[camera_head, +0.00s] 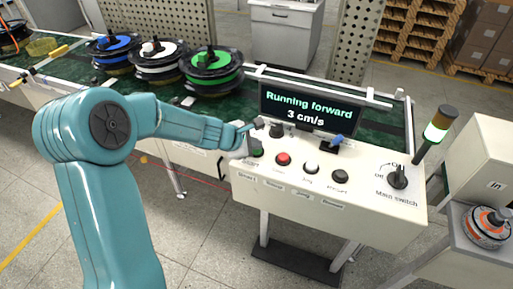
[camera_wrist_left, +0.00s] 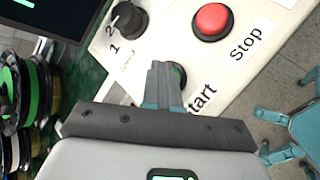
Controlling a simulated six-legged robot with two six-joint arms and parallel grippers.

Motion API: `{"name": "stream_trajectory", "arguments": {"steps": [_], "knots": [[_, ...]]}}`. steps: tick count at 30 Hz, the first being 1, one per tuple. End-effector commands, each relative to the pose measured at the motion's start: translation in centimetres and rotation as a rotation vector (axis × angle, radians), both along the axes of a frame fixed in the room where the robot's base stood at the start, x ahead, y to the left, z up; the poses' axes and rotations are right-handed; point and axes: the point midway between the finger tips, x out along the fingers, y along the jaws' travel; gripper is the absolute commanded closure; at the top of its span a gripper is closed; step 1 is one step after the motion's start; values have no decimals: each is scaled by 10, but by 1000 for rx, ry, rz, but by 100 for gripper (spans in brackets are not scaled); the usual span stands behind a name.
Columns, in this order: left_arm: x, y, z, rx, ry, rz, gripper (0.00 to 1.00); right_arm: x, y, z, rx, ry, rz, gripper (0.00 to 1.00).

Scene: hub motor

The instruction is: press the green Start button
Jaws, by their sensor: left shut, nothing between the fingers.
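The green Start button (camera_head: 257,153) is at the left end of the white control panel (camera_head: 300,195). My left gripper (camera_head: 248,131) is right at it, its fingers shut and empty. In the left wrist view the closed fingers (camera_wrist_left: 163,82) cover most of the Start button (camera_wrist_left: 179,75), leaving a green edge at their right. I cannot tell whether the tip touches or presses it. The screen (camera_head: 310,107) reads "Running forward 3 cm/s". My right gripper is not in view.
The red Stop button (camera_head: 283,159) sits close to the right of Start; it also shows in the left wrist view (camera_wrist_left: 211,20). A black knob (camera_head: 276,129) stands behind. The main switch (camera_head: 398,177) is at the right. The signal lamp (camera_head: 437,130) glows green.

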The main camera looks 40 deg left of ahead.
Motion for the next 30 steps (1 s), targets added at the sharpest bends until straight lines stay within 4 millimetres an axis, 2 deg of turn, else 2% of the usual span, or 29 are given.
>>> {"name": "stream_trajectory", "arguments": {"steps": [12,23,30], "knots": [[0,0,19,-1,2,1,100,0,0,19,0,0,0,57],[0,0,20,-1,0,1,100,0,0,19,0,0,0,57],[0,0,41,1,0,-1,100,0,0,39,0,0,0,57]]}}
